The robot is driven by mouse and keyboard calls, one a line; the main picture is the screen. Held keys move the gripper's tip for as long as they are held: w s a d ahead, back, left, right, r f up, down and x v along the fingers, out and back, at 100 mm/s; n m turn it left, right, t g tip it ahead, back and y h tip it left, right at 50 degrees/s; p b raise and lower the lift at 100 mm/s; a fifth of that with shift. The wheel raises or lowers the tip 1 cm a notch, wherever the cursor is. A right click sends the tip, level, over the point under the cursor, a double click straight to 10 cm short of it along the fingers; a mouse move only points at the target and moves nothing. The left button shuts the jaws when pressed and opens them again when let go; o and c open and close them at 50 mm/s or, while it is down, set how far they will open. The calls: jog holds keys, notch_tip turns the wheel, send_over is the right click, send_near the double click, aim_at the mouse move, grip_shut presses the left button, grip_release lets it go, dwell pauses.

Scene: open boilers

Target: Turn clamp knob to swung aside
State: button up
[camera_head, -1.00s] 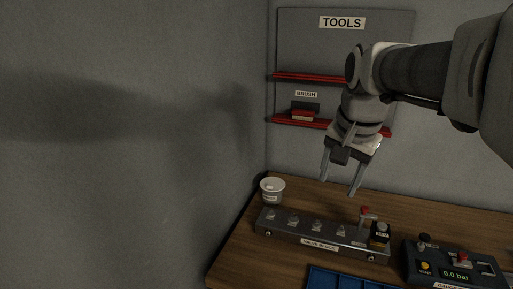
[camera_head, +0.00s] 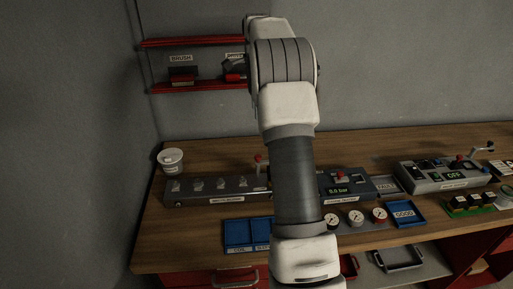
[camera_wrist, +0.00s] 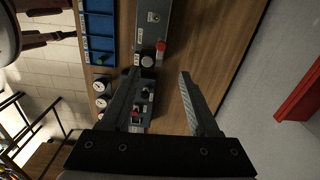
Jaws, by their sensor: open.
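A long grey valve block (camera_head: 210,189) lies on the wooden bench, with a row of small fittings on top. A red-tipped lever (camera_head: 260,159) stands at its right end, partly behind my arm. In the wrist view the block's end (camera_wrist: 152,32) shows the red tip (camera_wrist: 160,46) and a pale round knob (camera_wrist: 148,61) beside it. I cannot tell which of these is the clamp knob. My gripper (camera_wrist: 158,74) is open and empty, its fingers spread above the bench, apart from both. In the head view my arm hides the gripper.
A pressure panel (camera_head: 357,197) reading 0.0 bar stands right of the block. Blue trays (camera_head: 237,232), several gauges (camera_head: 356,217) and an OFF panel (camera_head: 440,183) share the bench. A white cup (camera_head: 171,160) stands left. Red shelves (camera_head: 190,88) hang behind.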

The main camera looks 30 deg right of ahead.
jog(key=shift+m, duration=0.3)
jog(key=f, duration=0.6)
jog(key=f+p, duration=0.1)
jog(key=f, duration=1.1)
jog(key=shift+w+d, duration=0.15)
jog(key=shift+d, duration=0.25)
grip_shut()
